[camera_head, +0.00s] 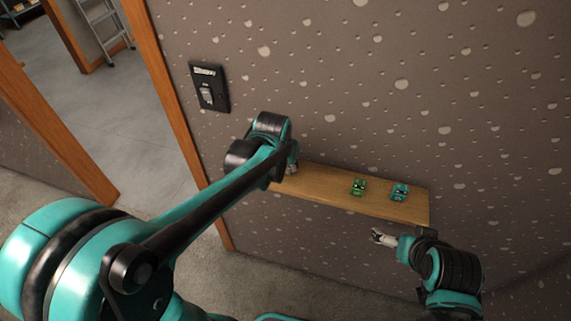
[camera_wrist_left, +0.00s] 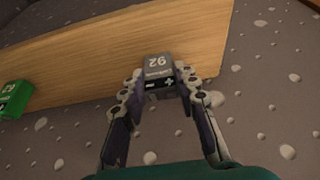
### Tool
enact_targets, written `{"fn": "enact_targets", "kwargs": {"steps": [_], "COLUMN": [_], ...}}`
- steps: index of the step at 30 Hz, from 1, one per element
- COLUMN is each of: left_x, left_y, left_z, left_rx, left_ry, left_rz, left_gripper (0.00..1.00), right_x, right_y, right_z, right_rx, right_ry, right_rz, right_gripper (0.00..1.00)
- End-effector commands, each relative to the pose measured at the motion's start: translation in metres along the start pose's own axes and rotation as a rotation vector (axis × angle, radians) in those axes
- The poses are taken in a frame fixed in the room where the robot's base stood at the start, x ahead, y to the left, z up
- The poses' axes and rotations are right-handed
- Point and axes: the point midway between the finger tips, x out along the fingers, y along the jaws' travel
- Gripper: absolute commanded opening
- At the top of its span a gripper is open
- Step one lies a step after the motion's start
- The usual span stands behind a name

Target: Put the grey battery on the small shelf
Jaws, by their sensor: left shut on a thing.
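The grey battery (camera_wrist_left: 159,70), marked with a 92 that reads upside down, is between the fingers of my left gripper (camera_wrist_left: 160,84) in the left wrist view. The gripper is shut on it. The battery appears over the end of the small wooden shelf (camera_wrist_left: 85,62); whether it touches the board I cannot tell. In the head view my left gripper (camera_head: 291,165) is at the left end of the shelf (camera_head: 320,182), and my arm hides the battery. My right gripper (camera_head: 381,238) is below the shelf's right part; its finger opening is too small to judge.
A green block-like item (camera_head: 358,187) and a teal one (camera_head: 399,192) sit on the right half of the shelf. A black switch panel (camera_head: 208,88) is on the speckled wall above left. A wooden door frame (camera_head: 165,90) stands left of it. The shelf's middle is clear.

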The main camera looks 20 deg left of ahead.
Motion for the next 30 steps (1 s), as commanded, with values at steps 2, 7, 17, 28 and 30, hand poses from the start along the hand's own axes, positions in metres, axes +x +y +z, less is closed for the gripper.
{"fn": "enact_targets", "kwargs": {"steps": [2, 7, 17, 28, 30], "left_x": [0.000, 0.003, 0.002, -0.050, -0.066], "left_y": [0.000, 0.000, 0.000, 0.000, 0.000], "left_z": [0.000, 0.001, 0.001, 0.000, 0.000], "left_rx": [0.000, 0.000, 0.000, 0.000, 0.000], "left_ry": [0.000, 0.000, 0.000, 0.000, 0.000], "left_rz": [0.000, 0.000, 0.000, 0.000, 0.000], "left_gripper": [0.01, 0.35, 0.51, 0.51, 0.51], "right_x": [0.000, 0.003, 0.002, -0.010, -0.013], "right_y": [0.000, 0.000, 0.000, 0.000, 0.000], "right_z": [0.000, 0.002, 0.001, -0.007, -0.009], "right_rx": [0.000, 0.000, 0.000, 0.000, 0.000], "right_ry": [0.000, 0.000, 0.000, 0.000, 0.000], "right_rz": [0.000, 0.000, 0.000, 0.000, 0.000], "right_gripper": [1.00, 1.00, 1.00, 1.00, 1.00]}}
